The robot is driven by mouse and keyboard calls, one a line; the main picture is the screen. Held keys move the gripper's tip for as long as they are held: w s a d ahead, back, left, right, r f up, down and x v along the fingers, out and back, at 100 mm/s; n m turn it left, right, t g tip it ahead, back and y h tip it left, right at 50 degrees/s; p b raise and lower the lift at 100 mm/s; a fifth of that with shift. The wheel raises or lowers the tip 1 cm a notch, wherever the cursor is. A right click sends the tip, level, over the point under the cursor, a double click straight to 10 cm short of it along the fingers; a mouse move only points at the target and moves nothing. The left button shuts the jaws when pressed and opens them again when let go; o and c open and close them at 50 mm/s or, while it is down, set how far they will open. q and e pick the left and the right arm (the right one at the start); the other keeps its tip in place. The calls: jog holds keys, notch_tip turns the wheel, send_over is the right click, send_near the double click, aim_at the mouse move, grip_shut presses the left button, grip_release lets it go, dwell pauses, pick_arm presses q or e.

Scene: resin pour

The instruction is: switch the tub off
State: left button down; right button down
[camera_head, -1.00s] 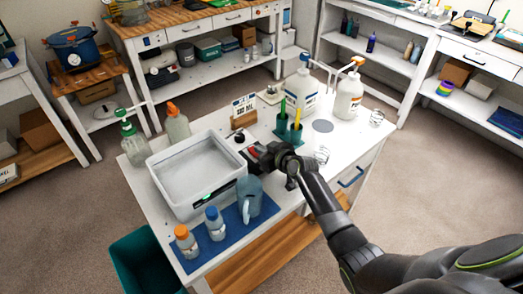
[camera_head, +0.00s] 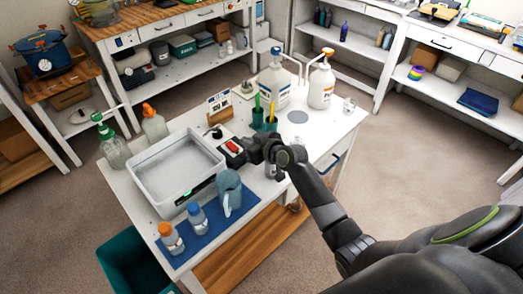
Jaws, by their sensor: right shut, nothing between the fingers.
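The white rectangular tub (camera_head: 136,172) stands on the white table, filled with a pale, still-looking content. A dark panel with a small green light (camera_head: 187,194) is on its front side. A small box with a red switch (camera_head: 232,146) sits just right of the tub. My right gripper (camera_head: 240,155) is shut and empty, right at the switch box and partly covering it. I cannot tell whether it touches the box. My left gripper is not in view.
A blue-grey jug (camera_head: 229,190) and two capped bottles (camera_head: 197,218) stand on a blue mat in front of the tub. The table's right part is fairly clear.

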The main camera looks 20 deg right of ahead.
jog(key=shift+s+d+r+b, duration=0.15)
jog(key=shift+s+d, duration=0.2)
jog(key=shift+s, duration=0.55)
jog(key=shift+s+d+b, duration=0.2)
jog(key=shift+s+d, duration=0.1)
jog(key=shift+s, duration=0.65)
jog(key=shift+s+d+r+b, duration=0.15)
jog(key=shift+s+d, duration=0.2)
jog(key=shift+s, duration=0.55)
jog(key=shift+f, duration=0.1)
